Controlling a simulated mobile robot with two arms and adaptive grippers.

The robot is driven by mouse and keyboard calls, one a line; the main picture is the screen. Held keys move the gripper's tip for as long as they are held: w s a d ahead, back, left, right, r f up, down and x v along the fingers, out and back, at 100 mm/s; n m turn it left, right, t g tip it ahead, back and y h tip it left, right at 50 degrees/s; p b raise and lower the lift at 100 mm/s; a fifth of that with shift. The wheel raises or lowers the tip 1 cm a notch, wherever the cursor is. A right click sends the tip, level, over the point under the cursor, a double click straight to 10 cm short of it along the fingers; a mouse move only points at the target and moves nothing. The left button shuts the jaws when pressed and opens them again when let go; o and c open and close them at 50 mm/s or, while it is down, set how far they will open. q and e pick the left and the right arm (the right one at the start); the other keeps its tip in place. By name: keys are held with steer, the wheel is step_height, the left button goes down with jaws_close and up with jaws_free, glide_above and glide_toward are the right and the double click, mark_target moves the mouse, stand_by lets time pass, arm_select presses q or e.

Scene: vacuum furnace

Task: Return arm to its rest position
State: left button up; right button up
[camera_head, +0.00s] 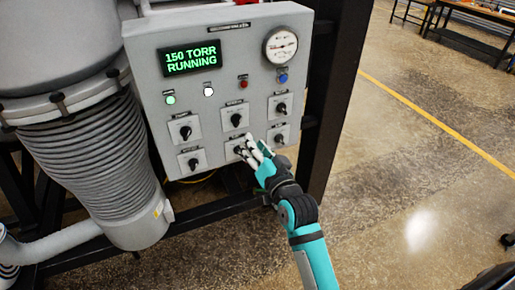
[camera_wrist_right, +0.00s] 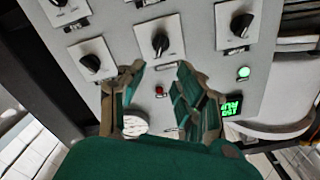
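The grey control panel (camera_head: 222,85) fills the upper middle of the head view, with several black knobs. Its green display (camera_head: 191,59) reads "150 TORR RUNNING". My right gripper (camera_head: 250,145) is in front of the lower middle knob (camera_head: 239,150) and partly covers it. In the right wrist view my right gripper (camera_wrist_right: 159,75) has its fingers apart with nothing held between them. A black knob (camera_wrist_right: 160,43) shows beyond the fingertips, and a red button (camera_wrist_right: 160,91) shows between the fingers. Contact with the panel cannot be told. My left gripper is not in view.
A large ribbed grey vessel (camera_head: 85,150) stands left of the panel. A dark frame post (camera_head: 334,90) rises just right of it. Open concrete floor (camera_head: 400,190) with a yellow line lies to the right. Workbenches (camera_head: 475,30) stand far back right.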

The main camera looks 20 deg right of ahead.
steer(key=shift+s, duration=0.55)
step_height(320, 180, down, 21)
steer(key=a+n+g+b, duration=0.2)
steer(key=a+g, duration=0.1)
steer(key=g, duration=0.1)
steer(key=s+f+n+g+b, duration=0.15)
steer(key=s+f, duration=0.25)
steer(key=f, duration=0.4)
steer(key=s+f+g, duration=0.2)
steer(key=s+f, duration=0.2)
steer(key=f, duration=0.4)
steer(key=s+f+n+g+b, duration=0.1)
steer(key=s+f, duration=0.2)
steer(key=f, duration=0.4)
steer(key=s+d+f+n+g+b, duration=0.2)
steer(key=s+f+g, duration=0.3)
steer(key=s+f, duration=1.35)
steer(key=s+d+f+n+g, duration=0.1)
steer(key=s+d+f, duration=0.1)
steer(key=s, duration=0.7)
steer(key=s+d+f+g, duration=0.2)
steer(key=s+f, duration=0.2)
steer(key=s, duration=0.5)
steer(key=shift+s+f+n+h+b, duration=0.15)
steer(key=shift+s+n+h+b, duration=0.15)
steer(key=shift+s+n+b, duration=0.1)
steer(key=shift+g, duration=0.25)
